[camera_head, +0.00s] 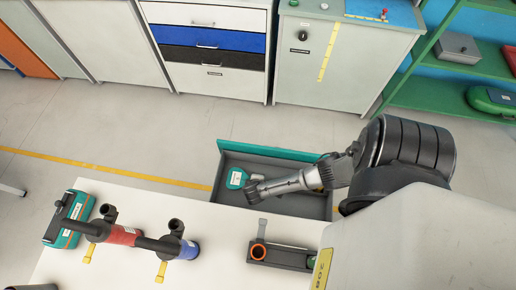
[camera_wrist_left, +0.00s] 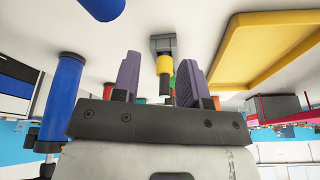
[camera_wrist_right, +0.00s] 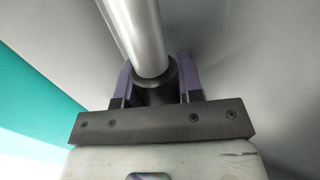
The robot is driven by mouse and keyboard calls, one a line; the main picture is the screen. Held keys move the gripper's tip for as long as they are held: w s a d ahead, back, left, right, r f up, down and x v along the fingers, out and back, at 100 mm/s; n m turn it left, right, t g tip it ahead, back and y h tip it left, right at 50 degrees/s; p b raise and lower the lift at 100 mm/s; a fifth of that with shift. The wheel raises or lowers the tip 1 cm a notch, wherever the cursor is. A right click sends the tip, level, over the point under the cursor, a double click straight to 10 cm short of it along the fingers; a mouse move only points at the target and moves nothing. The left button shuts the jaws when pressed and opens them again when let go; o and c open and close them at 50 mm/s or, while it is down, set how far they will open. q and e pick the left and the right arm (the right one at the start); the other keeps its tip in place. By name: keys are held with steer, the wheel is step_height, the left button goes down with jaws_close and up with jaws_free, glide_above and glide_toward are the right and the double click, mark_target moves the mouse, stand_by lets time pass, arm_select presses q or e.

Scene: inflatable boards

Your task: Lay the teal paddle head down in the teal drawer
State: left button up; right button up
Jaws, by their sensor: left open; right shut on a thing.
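The teal drawer (camera_head: 275,150) stands open beyond the white table, with a teal front and grey inside. The teal paddle head (camera_head: 237,178), with a white label, is at the left part of the drawer's inside; I cannot tell whether it touches the floor.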

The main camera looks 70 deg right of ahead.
arm_select(q)
steer(key=shift+f, duration=0.15)
arm_select(e)
steer(key=shift+f, duration=0.15)
steer(key=o, duration=1)
steer(key=shift+d, duration=0.15)
arm_select(q)
steer(key=shift+d, duration=0.35)
arm_select(e)
steer(key=shift+o, duration=0.5)
steer(key=shift+s, duration=0.1)
arm_select(q)
steer(key=shift+a+f, duration=0.1)
steer(key=shift+a, duration=0.05)
arm_select(e)
steer(key=shift+s+f, duration=0.1)
steer(key=shift+f, duration=0.1)
